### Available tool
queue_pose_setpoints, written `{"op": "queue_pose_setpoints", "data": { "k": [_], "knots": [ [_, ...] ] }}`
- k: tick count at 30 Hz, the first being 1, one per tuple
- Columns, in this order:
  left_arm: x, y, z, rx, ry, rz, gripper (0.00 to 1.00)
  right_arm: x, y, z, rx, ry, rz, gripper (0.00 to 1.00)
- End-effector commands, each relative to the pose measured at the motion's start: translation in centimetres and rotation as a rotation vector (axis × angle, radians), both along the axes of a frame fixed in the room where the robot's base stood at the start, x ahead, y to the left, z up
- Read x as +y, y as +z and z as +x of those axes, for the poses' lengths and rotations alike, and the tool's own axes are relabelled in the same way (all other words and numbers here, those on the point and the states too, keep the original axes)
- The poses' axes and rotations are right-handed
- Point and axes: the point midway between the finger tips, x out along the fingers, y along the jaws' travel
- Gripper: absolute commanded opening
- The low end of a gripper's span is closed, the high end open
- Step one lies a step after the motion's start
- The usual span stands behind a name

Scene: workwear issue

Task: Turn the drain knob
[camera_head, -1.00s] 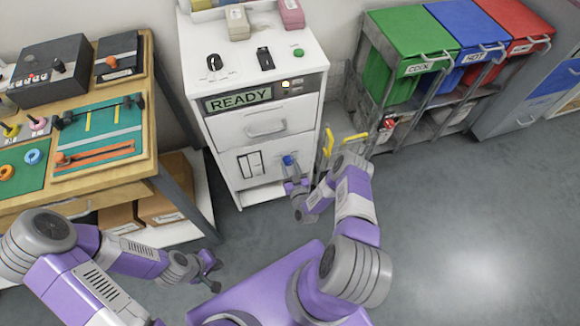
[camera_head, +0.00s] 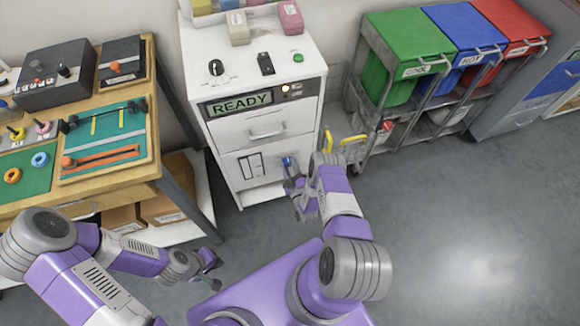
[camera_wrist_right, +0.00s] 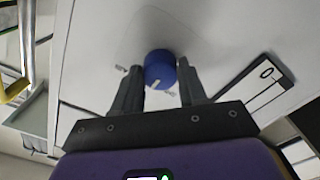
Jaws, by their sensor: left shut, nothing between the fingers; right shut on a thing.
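The blue drain knob (camera_head: 287,162) sits low on the right of the white machine's front (camera_head: 228,138). In the right wrist view the knob (camera_wrist_right: 160,64) is round and carries a white pointer mark, which slants near its lower edge. My right gripper (camera_wrist_right: 158,77) is shut on the knob, one dark finger on each side. In the head view my right gripper (camera_head: 291,173) reaches the machine front and partly covers the knob. My left gripper (camera_head: 212,285) is shut and empty, low in front of the workbench, well away from the machine.
A wooden workbench (camera_head: 175,185) with control boards stands left. A display reading READY (camera_head: 240,104) and a drawer (camera_head: 262,130) are above the knob. A yellow-handled cart (camera_head: 352,142) stands close right of my right wrist. Open floor (camera_head: 460,235) lies to the right.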

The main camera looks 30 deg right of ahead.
Motion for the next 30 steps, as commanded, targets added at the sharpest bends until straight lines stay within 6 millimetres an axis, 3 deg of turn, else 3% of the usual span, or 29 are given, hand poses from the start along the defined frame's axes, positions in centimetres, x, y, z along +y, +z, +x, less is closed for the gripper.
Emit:
{"op": "queue_pose_setpoints", "data": {
  "k": [18, 30],
  "knots": [
    [0.00, 0.75, -0.01, 0.000, 0.000, 0.000, 0.00, 0.05, 0.08, -0.03, 0.132, 0.003, -0.552, 0.11],
    [0.00, 0.67, 0.00, 0.000, 0.000, 0.000, 0.00, -0.09, 0.11, -0.07, 0.185, -0.001, -0.767, 0.11]
  ]
}}
